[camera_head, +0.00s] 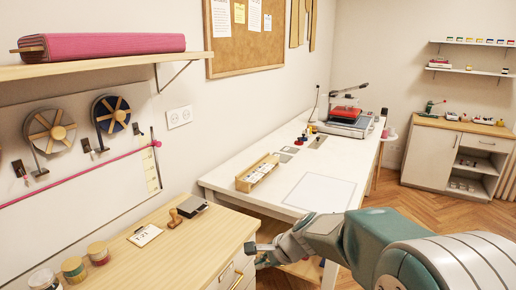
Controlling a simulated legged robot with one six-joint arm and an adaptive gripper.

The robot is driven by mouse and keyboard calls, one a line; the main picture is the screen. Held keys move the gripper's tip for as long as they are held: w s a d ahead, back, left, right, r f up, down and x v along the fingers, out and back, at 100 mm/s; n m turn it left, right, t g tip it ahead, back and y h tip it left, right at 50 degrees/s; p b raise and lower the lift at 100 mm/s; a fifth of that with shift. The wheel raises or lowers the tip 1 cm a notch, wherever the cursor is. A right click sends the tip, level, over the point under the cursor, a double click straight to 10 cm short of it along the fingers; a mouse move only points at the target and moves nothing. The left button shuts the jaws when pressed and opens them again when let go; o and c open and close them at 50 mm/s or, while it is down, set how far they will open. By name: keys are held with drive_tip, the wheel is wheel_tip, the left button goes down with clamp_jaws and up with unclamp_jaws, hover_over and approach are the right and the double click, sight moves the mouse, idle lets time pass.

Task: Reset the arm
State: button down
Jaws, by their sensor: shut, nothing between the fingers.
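My arm reaches in from the lower right of the head view, with its links stretched toward the left. My gripper (262,249) is at its far end, low in the picture, beside the right edge of the wooden counter (207,246) and in front of the white table (290,187). The gripper is small here and looks shut, with nothing seen in it. Whether it touches the counter edge cannot be told.
On the counter are a stamp (174,218), a dark pad (193,206), a label card (145,235) and several jars. The white table bears a wooden box (257,172) and a red-topped machine (346,118). A shelf (92,66) juts out upper left. Wooden floor (437,207) is open at right.

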drive_tip(key=s+d+r+n+h, duration=0.2)
drive_tip(key=s+d+r+n, duration=0.1)
drive_tip(key=s, duration=0.5)
drive_tip(key=s+d+r+n+t+h, duration=0.1)
drive_tip(key=s+d+r+n+h, duration=0.1)
drive_tip(key=s+d+n, duration=0.4)
drive_tip(key=s+d+r+n+h, duration=0.2)
drive_tip(key=s+d+r+n, duration=0.2)
drive_tip(key=s, duration=0.7)
drive_tip(key=shift+s+d+r+n+t+h, duration=0.15)
drive_tip(key=shift+s+d+n+t+h, duration=0.25)
drive_tip(key=shift+d, duration=0.35)
drive_tip(key=shift+w, duration=0.15)
